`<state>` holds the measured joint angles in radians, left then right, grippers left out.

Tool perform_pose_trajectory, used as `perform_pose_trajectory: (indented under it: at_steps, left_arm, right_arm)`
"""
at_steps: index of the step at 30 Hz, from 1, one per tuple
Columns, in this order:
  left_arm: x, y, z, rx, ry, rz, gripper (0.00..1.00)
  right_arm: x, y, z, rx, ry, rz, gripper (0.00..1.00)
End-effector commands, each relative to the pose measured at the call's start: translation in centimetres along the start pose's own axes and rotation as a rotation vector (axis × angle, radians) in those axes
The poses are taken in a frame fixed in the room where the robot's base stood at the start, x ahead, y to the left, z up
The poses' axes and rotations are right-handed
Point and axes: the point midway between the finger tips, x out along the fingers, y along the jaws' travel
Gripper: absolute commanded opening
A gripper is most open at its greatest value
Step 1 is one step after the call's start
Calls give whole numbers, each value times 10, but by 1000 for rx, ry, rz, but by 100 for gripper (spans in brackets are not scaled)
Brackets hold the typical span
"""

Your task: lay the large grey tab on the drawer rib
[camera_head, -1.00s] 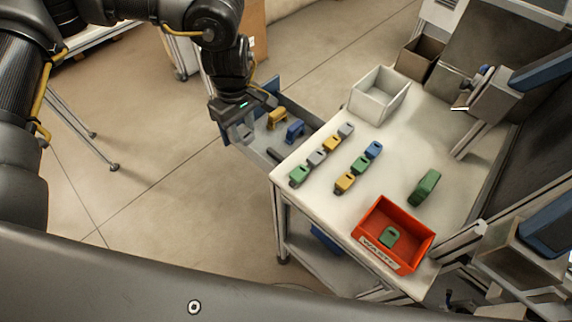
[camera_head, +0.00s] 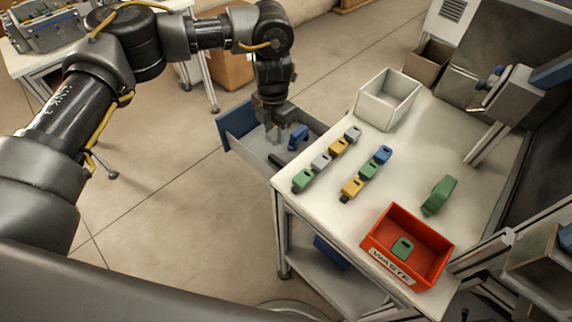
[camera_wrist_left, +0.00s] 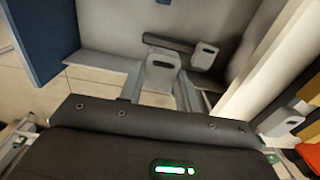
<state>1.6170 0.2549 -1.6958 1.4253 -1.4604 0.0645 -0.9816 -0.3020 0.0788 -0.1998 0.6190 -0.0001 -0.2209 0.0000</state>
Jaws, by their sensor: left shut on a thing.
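My left gripper (camera_head: 272,132) points down over the open drawer (camera_head: 234,124). It is shut on a light grey tab with a dark slot, held between the fingers; this grey tab (camera_wrist_left: 161,70) shows clearest in the left wrist view. A dark bar (camera_wrist_left: 168,43), apparently the drawer rib, lies across the drawer just beyond the held tab; in the head view the bar (camera_head: 277,160) is near the drawer's near side. Another grey slotted piece (camera_wrist_left: 205,56) is near the bar's end. I cannot tell whether the held tab touches anything. My right gripper is not in view.
A blue tab (camera_head: 299,136) is in the drawer, right of the gripper. On the white table (camera_head: 410,160) are two rows of coloured tabs, a green piece (camera_head: 439,195), a white bin (camera_head: 388,98) and a red waste bin (camera_head: 407,245) holding a green tab.

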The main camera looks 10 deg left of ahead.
Motion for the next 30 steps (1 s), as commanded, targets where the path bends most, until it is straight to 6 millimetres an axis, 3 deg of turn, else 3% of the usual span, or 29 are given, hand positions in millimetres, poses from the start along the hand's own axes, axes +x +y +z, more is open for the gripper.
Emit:
perform_pose_trajectory:
  at_steps: [8,15,23,30]
  left_arm:
    - [46,-1,-2,1,4,-3,12]
    - [56,0,-1,3,2,-2,12]
    - [91,0,-1,2,2,-2,12]
    - [94,0,-1,4,1,0,12]
  right_arm:
    - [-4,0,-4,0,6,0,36]
    - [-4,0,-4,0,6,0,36]
    - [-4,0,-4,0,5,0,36]
    - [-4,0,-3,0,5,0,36]
